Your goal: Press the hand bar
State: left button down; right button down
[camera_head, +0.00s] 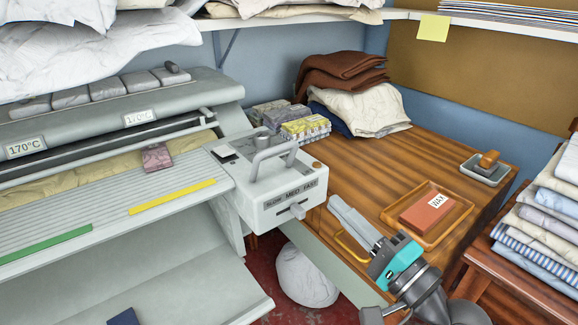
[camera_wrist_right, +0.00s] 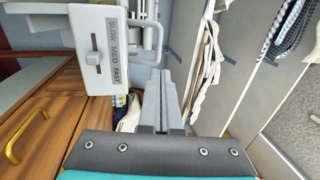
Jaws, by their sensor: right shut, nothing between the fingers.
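The rotary ironer (camera_head: 100,170) stands at the left. A grey control box (camera_head: 285,195) at its right end carries a looped grey bar handle (camera_head: 272,152), which I take as the hand bar. In the right wrist view the box (camera_wrist_right: 105,75) is at upper left and the looped bar (camera_wrist_right: 152,38) beside it, beyond my fingertips. My right gripper (camera_head: 336,203) is shut and empty, right of the box and apart from the bar. Its closed fingers also show in the right wrist view (camera_wrist_right: 160,74). My left gripper is not in view.
A wooden cabinet (camera_head: 390,155) holds a tray (camera_head: 456,223) with a red wax block (camera_head: 427,213), a small dish (camera_head: 480,174) and folded cloths (camera_head: 365,108). Stacked linens (camera_head: 545,220) stand at the right. A white bundle (camera_head: 303,277) lies on the floor below the box.

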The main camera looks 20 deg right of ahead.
aim_at(280, 150)
jog(key=shift+w, duration=0.1)
